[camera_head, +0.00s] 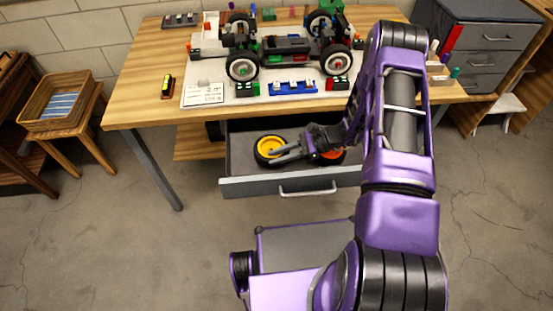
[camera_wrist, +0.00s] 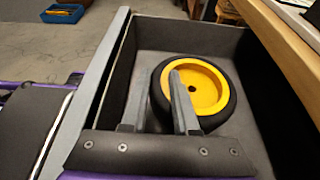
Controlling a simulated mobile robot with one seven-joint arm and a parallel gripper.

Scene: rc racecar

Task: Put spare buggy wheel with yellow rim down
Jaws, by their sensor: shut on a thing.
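The spare buggy wheel with the yellow rim (camera_head: 268,145) is inside the open drawer, towards its left side. In the wrist view the wheel (camera_wrist: 209,92) lies about flat, with its black tyre around the yellow rim. My gripper (camera_head: 284,154) reaches into the drawer from the right and is shut on the wheel. In the wrist view one finger of my gripper (camera_wrist: 158,82) is over the rim and the other is outside the tyre. I cannot tell whether the wheel touches the drawer floor. The open drawer (camera_head: 238,188) is grey with a dark inside.
The wooden table (camera_head: 140,95) above carries a buggy (camera_head: 285,46) and small parts. The drawer walls stand close around my gripper.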

